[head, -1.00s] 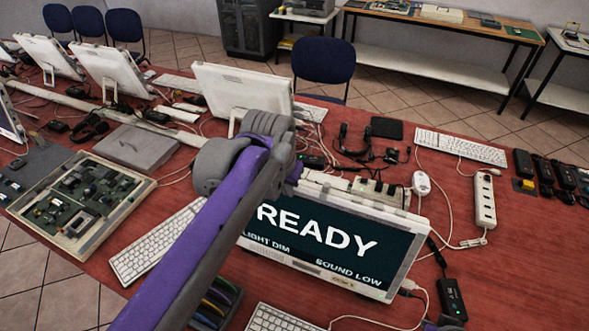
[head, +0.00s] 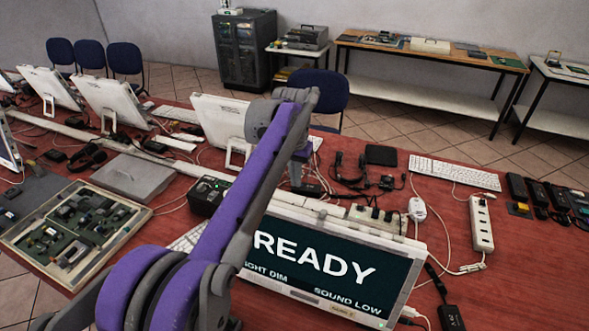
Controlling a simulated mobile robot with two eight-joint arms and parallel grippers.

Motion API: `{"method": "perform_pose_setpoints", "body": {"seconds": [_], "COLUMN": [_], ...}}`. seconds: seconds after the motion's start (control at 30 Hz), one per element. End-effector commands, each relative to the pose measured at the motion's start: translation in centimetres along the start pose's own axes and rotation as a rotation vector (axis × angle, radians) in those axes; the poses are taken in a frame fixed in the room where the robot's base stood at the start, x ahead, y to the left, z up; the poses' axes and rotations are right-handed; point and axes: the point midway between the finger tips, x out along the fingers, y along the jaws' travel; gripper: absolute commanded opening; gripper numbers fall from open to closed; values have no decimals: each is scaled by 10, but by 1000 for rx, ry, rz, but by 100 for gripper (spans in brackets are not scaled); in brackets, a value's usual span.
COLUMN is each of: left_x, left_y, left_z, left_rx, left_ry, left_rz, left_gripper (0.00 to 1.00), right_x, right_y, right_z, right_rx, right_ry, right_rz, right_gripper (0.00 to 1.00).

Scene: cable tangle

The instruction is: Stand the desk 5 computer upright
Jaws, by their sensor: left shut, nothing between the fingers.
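A white all-in-one computer (head: 335,262) stands on the red table in front of me, its screen facing me and leaning back, lit with "READY". A small label on its lower edge is too small to read, so I cannot tell whether it is the desk 5 computer. My left arm crosses the left part of this screen. My left gripper (head: 298,178) hangs down beyond the computer's top edge, shut and empty; its tips are hard to make out. Another white computer (head: 222,122) stands behind, its back toward me. My right gripper is out of view.
A power strip (head: 482,222), a white keyboard (head: 455,172) and black adapters lie at the right. A black box (head: 208,195) and an open circuit-board tray (head: 75,228) are at the left. Cables cross the table. More computers (head: 112,100) stand at the far left.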

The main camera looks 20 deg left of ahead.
Motion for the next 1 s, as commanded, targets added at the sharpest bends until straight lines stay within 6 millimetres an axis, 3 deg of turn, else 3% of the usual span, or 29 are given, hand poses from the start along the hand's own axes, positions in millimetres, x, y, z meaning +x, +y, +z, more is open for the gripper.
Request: {"method": "perform_pose_setpoints", "body": {"seconds": [0.17,0.43,1.0], "left_x": [40,24,20], "left_y": [0,0,0], "left_z": [0,32,42], "left_rx": [0,-1,0], "left_ry": [0,1,13], "left_rz": [0,0,0], "left_gripper": [0,0,0], "right_x": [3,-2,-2], "right_y": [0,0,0], "right_z": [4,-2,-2], "right_rx": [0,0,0], "right_ry": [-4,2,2], "right_rz": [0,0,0], "right_gripper": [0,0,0]}}
